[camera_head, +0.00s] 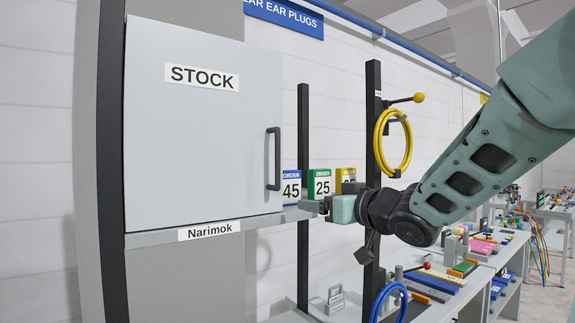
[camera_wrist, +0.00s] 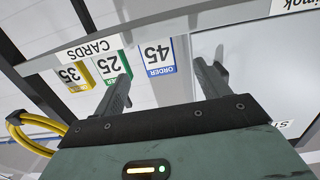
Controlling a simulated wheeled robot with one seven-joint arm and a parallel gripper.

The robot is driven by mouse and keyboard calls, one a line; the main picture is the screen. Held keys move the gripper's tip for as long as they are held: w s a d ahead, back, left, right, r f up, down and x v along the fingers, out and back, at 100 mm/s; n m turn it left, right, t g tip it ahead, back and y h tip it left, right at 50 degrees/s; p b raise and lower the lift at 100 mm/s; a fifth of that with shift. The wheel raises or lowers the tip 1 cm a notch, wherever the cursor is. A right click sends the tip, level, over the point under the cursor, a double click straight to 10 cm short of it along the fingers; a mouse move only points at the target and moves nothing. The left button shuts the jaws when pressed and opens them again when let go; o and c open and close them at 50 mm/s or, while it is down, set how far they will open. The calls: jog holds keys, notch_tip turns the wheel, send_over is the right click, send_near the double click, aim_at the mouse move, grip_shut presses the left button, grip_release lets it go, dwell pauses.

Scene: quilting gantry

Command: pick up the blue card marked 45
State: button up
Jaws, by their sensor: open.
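The blue-topped card marked 45 (camera_head: 291,188) stands at the left of a row of ORDER cards, beside the grey cabinet. In the wrist view the same card (camera_wrist: 158,56) appears upside down, ahead of and between my two fingers. My gripper (camera_head: 318,207) is open and empty, close to the row. The wrist view shows its fingers (camera_wrist: 165,85) spread apart, with no contact on the card visible. The green card marked 25 (camera_head: 320,184) stands right of it, then a yellow card (camera_head: 346,176), which reads 35 in the wrist view (camera_wrist: 74,77). My gripper partly covers the yellow card.
The STOCK cabinet (camera_head: 200,110), with a dark handle (camera_head: 273,159), is shut left of the cards. A dark post (camera_head: 303,140) rises behind them. A yellow coil (camera_head: 380,140) hangs on another post. The cards' holder has a CARDS label (camera_wrist: 93,48).

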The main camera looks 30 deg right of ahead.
aim_at(291, 185)
jog(key=shift+t, duration=0.3)
jog(key=w+r+b, duration=0.1)
jog(key=w+b, duration=0.1)
jog(key=w, duration=0.1)
jog(key=w+b, duration=0.3)
jog(key=w, duration=0.1)
jog(key=w+r+b, duration=0.1)
jog(key=w+b, duration=0.1)
jog(key=w, duration=0.1)
jog(key=shift+w+d+r+b, duration=0.15)
jog(key=shift+d+r+b, duration=0.15)
jog(key=shift+d+b, duration=0.1)
jog(key=shift+w+a+p, duration=0.1)
jog(key=shift+w+p, duration=0.65)
jog(key=shift+w, duration=2.4)
jog(key=c, duration=0.7)
